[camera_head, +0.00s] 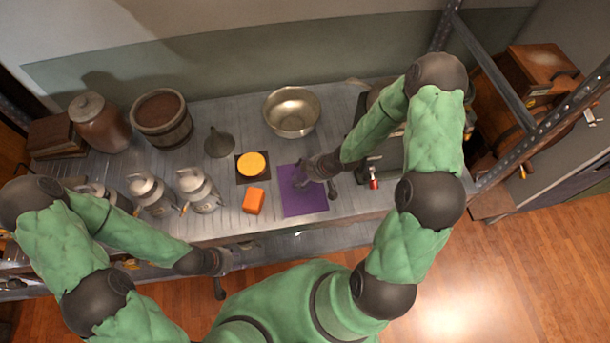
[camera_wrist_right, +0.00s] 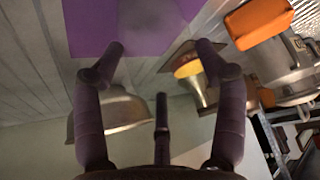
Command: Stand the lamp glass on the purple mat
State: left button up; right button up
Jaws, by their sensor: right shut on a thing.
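The purple mat (camera_head: 309,203) lies flat on the grey counter, and it also shows at the top of the right wrist view (camera_wrist_right: 88,30). My right gripper (camera_head: 300,184) is over the mat's left part, pointing down. In the right wrist view its fingers (camera_wrist_right: 160,47) are around a faint, see-through lamp glass (camera_wrist_right: 152,22), seen against the mat. Its outline is hard to make out, and I cannot tell whether its base touches the mat. My left gripper (camera_head: 225,268) is empty and open in front of the counter's front edge, with its fingers spread.
An orange block (camera_head: 254,201) and a yellow disc (camera_head: 252,164) on a dark square are left of the mat. A metal bowl (camera_head: 291,112) and a funnel (camera_head: 218,143) stand behind. Metal lanterns (camera_head: 199,190) stand at left. A red-handled item (camera_head: 374,179) is at right.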

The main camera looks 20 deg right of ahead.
jog(key=o, duration=1.2)
jog(key=shift+f, duration=0.1)
jog(key=p+v, duration=0.6)
jog(key=v, duration=0.6)
jog(key=shift+s+a+f+m+g, duration=0.75)
jog(key=shift+s+a+f+m, duration=1.05)
jog(key=shift+a, duration=0.9)
jog(key=shift+s+a+f+m+g, duration=0.7)
jog(key=shift+s+a+f+m, duration=1.15)
jog(key=shift+a, duration=0.85)
jog(key=shift+s+a+f+m+g, duration=0.75)
jog(key=shift+s+a+f+m, duration=1.05)
jog(key=shift+a, duration=0.9)
jog(key=shift+s+r, duration=0.15)
jog(key=shift+r, duration=0.05)
